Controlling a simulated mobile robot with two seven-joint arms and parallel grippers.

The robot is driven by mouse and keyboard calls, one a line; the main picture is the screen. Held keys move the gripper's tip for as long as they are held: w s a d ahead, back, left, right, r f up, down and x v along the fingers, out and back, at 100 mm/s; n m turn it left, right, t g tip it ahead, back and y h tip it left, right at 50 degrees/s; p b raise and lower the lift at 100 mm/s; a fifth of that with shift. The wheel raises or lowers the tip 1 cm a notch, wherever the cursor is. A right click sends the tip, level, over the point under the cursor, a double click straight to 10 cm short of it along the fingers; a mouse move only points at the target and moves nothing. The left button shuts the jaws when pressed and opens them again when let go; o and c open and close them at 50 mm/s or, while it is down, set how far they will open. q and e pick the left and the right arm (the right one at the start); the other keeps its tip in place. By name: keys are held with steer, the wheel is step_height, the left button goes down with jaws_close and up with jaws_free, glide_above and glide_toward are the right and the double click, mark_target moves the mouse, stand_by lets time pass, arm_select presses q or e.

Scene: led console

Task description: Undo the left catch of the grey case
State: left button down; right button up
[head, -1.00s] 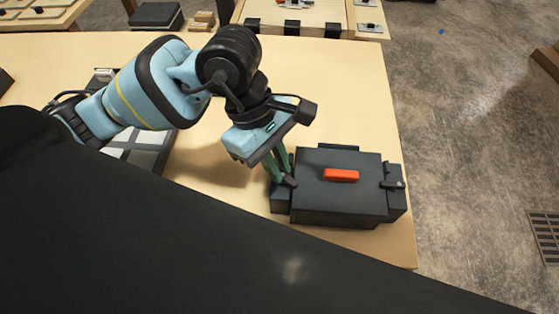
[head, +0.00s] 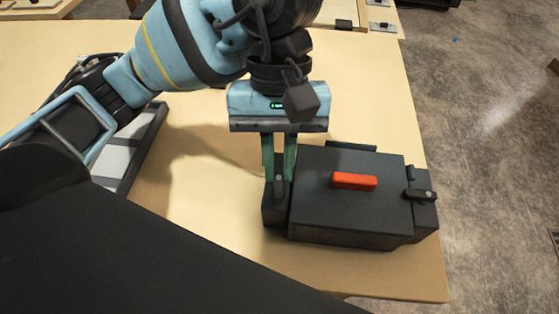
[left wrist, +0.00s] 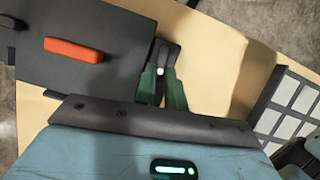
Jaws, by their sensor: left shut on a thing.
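The grey case (head: 345,215) stands near the table's front right, with its lid down and a red handle (head: 354,181) on top. Its left catch (head: 280,188) is a small dark lever on the left side block, now lying along the case's side. My left gripper (head: 278,180) points down with its green fingers shut on this catch; the left wrist view shows the catch (left wrist: 163,58) between the fingertips. The right catch (head: 419,195) lies crosswise between lid and right side block. My right gripper is not in view.
A grey panel with pale squares (head: 130,150) lies on the table at left, behind my arm. The wooden table (head: 215,220) is bare between it and the case. The table's right edge is close to the case.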

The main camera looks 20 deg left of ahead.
arm_select(q)
steer(key=shift+d+m+y+b, duration=0.1)
steer(key=shift+m+y+b, duration=0.25)
steer(key=shift+m, duration=0.25)
steer(key=c, duration=1.5)
jaws_free()
steer(key=shift+o, duration=0.2)
steer(key=shift+r, duration=0.1)
steer(key=v, duration=0.7)
steer(key=shift+w+r, duration=0.2)
steer(key=shift+r, duration=0.1)
